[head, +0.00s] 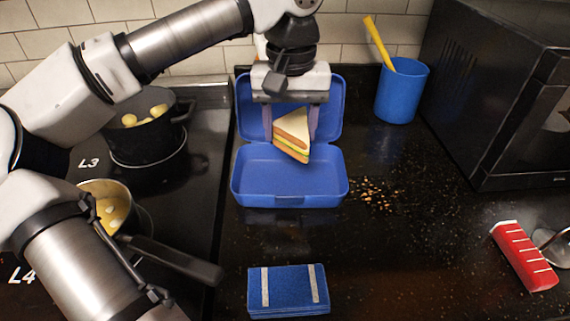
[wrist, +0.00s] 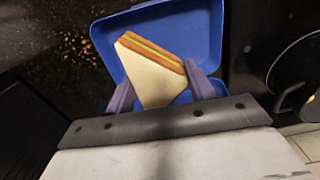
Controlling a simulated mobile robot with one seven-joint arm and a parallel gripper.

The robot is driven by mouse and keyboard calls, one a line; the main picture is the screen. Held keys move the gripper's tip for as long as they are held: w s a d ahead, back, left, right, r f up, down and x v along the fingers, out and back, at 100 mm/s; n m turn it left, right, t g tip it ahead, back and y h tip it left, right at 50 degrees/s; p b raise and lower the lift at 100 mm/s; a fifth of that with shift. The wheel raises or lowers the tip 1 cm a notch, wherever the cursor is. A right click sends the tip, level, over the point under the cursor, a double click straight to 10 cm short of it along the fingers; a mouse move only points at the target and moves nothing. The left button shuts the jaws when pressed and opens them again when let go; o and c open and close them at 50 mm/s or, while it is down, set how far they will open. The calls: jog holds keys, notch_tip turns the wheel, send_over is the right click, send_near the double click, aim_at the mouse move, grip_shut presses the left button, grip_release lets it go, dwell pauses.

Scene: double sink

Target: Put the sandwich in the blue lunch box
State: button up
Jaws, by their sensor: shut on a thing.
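The sandwich (head: 292,134) is a triangular wedge with pale bread and a green and yellow filling. My gripper (head: 291,128) is shut on it, with one finger on each side. It hangs above the open blue lunch box (head: 290,190), whose lid is raised at the back. In the wrist view the sandwich (wrist: 152,72) sits between the two fingers (wrist: 163,98), with the blue lunch box (wrist: 110,43) behind it. Whether the sandwich touches the box cannot be told.
A stove with a pot (head: 148,130) and a pan (head: 112,209) is at left. A blue cup (head: 402,92) holding a yellow utensil, a dark microwave (head: 500,95), crumbs (head: 375,193), a red striped object (head: 523,256) and a blue folded cloth (head: 288,290) are also on the counter.

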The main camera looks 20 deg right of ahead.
send_over(289, 182)
notch_tip(289, 182, down, 5)
jog(key=shift+r, duration=0.2)
jog(key=shift+f, duration=2.45)
jog(key=o, duration=0.6)
jog(key=shift+r+p, duration=0.1)
jog(key=shift+p, duration=0.2)
notch_tip(289, 182, up, 12)
jog(key=shift+r, duration=0.1)
